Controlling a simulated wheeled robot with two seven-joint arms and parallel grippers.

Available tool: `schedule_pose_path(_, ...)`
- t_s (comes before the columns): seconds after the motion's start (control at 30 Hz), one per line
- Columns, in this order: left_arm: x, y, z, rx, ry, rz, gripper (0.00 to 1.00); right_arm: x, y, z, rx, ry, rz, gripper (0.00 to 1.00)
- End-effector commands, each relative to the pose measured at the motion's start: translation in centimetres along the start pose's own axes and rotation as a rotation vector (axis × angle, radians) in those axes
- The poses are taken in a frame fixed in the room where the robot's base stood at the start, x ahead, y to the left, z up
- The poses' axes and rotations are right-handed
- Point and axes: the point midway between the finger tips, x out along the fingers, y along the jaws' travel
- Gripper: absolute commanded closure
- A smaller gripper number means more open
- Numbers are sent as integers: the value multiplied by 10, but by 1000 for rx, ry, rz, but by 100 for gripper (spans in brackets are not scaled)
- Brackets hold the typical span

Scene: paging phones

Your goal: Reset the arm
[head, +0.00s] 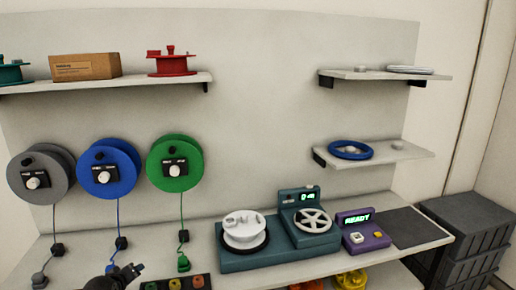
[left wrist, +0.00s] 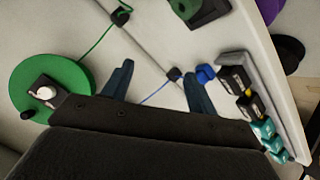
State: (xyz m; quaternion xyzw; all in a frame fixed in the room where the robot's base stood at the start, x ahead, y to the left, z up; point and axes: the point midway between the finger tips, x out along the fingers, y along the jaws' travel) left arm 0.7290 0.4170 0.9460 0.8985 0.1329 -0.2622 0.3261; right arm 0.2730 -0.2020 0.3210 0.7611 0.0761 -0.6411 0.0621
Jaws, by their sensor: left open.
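My left gripper (head: 124,270) shows at the bottom left of the head view, low in front of the bench. In the left wrist view the two dark fingers of my left gripper (left wrist: 158,88) stand apart with nothing between them. A thin blue cord (left wrist: 155,93) passes behind the gap between the fingers. A green reel (left wrist: 28,82) is at the left of that view; the green reel (head: 186,175) also hangs on the wall in the head view. My right gripper is in neither view.
A grey reel (head: 22,188) and a blue reel (head: 122,186) hang beside the green one. The bench holds a teal machine (head: 265,262) with a white spool and a purple box (head: 372,241) reading READY. A connector rack (left wrist: 270,90) is right of the fingers. Shelves project above.

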Motion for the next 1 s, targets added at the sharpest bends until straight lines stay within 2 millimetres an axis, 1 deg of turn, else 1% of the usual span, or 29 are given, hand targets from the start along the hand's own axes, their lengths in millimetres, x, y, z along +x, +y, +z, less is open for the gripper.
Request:
schedule_pose_path(0.03, -8, -5, 24, 50, -33, -18, 42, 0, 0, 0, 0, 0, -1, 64)
schedule_pose_path(0.07, -14, -7, 36, 82, -50, -28, 42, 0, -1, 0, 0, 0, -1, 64)
schedule_pose_path(0.1, -20, -10, 53, 122, -77, -40, 42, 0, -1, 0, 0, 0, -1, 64)
schedule_pose_path(0.27, -54, -22, 120, 282, -183, -81, 42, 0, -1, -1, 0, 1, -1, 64)
schedule_pose_path(0.3, -63, -25, 136, 320, -211, -89, 42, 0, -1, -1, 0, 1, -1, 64)
schedule_pose_path(0.37, -78, -29, 160, 377, -252, -100, 42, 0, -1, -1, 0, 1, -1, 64)
schedule_pose_path(0.4, -88, -32, 176, 415, -280, -106, 42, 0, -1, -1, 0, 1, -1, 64)
schedule_pose_path(0.47, -105, -36, 199, 470, -324, -113, 42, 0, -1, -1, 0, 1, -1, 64)
schedule_pose_path(0.5, -116, -39, 214, 505, -352, -118, 42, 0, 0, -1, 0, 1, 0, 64)
schedule_pose_path(0.57, -134, -43, 236, 557, -395, -121, 42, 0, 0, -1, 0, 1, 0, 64)
schedule_pose_path(0.6, -147, -46, 250, 592, -425, -123, 42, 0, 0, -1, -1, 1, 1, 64)
schedule_pose_path(0.7, -175, -51, 278, 664, -487, -125, 42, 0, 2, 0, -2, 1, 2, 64)
schedule_pose_path(0.8, -196, -54, 298, 714, -533, -123, 42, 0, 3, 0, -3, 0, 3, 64)
schedule_pose_path(1.0, -228, -60, 325, 785, -602, -116, 42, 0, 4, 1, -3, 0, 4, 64)
